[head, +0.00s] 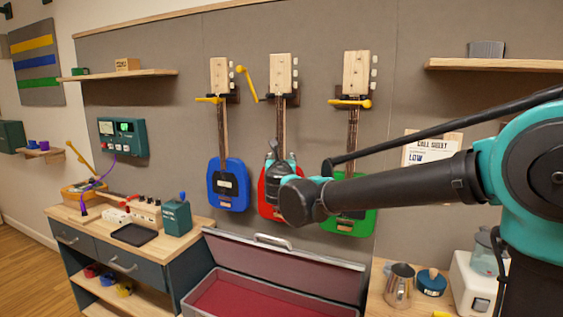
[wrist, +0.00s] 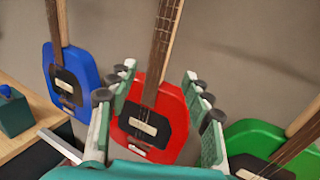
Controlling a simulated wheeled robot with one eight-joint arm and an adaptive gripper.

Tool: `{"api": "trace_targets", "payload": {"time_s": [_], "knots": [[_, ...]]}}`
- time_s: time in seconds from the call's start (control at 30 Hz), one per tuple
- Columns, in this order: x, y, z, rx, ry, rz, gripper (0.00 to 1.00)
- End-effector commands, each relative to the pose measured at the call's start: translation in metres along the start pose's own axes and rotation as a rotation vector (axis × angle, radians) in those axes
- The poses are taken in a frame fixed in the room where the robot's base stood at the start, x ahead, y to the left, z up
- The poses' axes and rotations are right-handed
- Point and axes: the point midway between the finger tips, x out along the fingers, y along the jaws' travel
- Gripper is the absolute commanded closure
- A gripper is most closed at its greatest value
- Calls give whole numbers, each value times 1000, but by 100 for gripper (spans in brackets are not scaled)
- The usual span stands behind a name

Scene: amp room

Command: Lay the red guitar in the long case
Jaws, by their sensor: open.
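The red guitar (head: 281,78) hangs on the wall between the blue guitar (head: 228,185) and the green guitar (head: 359,222). A yellow bar (head: 247,84) beside its neck is swung up, clear of the strings. My gripper (head: 281,165) is in front of its body and hides much of it. In the wrist view my gripper (wrist: 160,98) is open, with fingers on either side of the red guitar (wrist: 176,112); contact cannot be told. The long case (head: 225,299) stands open below, its lid (head: 290,262) leaning back and its visible red lining empty.
Yellow bars cross the necks of the blue and green guitars. A workbench (head: 75,212) with small items stands left of the case. A low surface at right holds a metal jug (head: 399,285). Shelves (head: 480,65) jut out above.

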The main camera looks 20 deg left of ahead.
Motion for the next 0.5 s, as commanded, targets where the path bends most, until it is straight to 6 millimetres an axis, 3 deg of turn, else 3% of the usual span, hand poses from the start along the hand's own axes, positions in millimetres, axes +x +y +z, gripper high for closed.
{"api": "trace_targets", "payload": {"time_s": [0.5], "knots": [[66,-1,0,2,1,-2,50]]}}
